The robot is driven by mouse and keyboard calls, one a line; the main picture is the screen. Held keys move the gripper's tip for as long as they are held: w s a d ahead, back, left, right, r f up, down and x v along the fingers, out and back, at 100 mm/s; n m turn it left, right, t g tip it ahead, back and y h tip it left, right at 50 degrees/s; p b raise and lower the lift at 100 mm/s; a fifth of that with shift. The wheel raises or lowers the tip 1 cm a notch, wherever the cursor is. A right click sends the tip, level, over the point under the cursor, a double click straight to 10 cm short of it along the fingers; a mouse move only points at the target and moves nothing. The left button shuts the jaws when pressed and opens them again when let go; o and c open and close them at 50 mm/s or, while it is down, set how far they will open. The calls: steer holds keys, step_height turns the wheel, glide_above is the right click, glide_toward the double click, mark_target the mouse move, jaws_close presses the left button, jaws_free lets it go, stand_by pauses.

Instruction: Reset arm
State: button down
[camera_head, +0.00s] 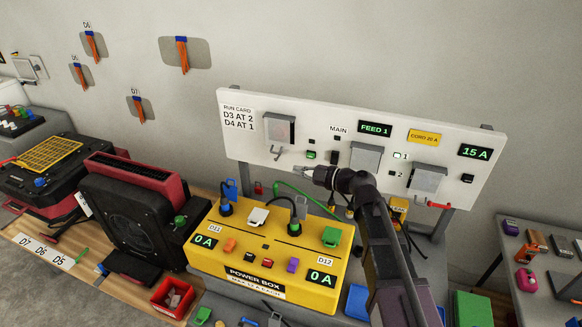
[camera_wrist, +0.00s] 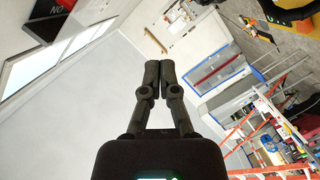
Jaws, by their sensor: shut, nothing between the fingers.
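My gripper (camera_head: 299,175) is in front of the white panel, above the yellow power box, in the head view. My dark arm rises from the lower right and its end points left. In the wrist view my gripper (camera_wrist: 152,68) has its two dark fingers together, with nothing between them. The wrist camera faces the room, with a pale wall, windows and shelving beyond the fingers.
The white panel (camera_head: 315,114) stands behind my gripper, with grey boxes and displays. The yellow power box (camera_head: 215,262) carries plugs and coloured blocks. A black and red blower (camera_head: 130,225) stands left. A red bin (camera_head: 162,303) is in front.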

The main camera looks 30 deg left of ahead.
steer(key=shift+d, duration=0.3)
steer(key=shift+d, duration=0.1)
stand_by(0.3)
steer(key=d+f+m+t+h, duration=0.1)
steer(key=d+f+m+h, duration=0.45)
steer(key=d, duration=0.75)
steer(key=d+f+m+h, duration=0.3)
steer(key=d+f+m, duration=0.3)
steer(key=d+m, duration=0.45)
steer(key=s+d+f+m+h, duration=0.1)
steer(key=d+m, duration=0.3)
steer(key=d, duration=0.4)
steer(key=s+d+f+m+h, duration=0.1)
steer(key=s+d+m+h, duration=0.2)
steer(key=d, duration=0.6)
steer(key=s+d+f+m+g+h, duration=0.1)
steer(key=s+d+f+m+h, duration=0.1)
steer(key=d+m, duration=0.3)
steer(key=d+h, duration=0.1)
steer(key=d, duration=0.2)
steer(key=shift+s+d+h, duration=0.2)
steer(key=shift+s+h, duration=0.15)
steer(key=shift+s, duration=0.05)
steer(key=shift+f, duration=0.1)
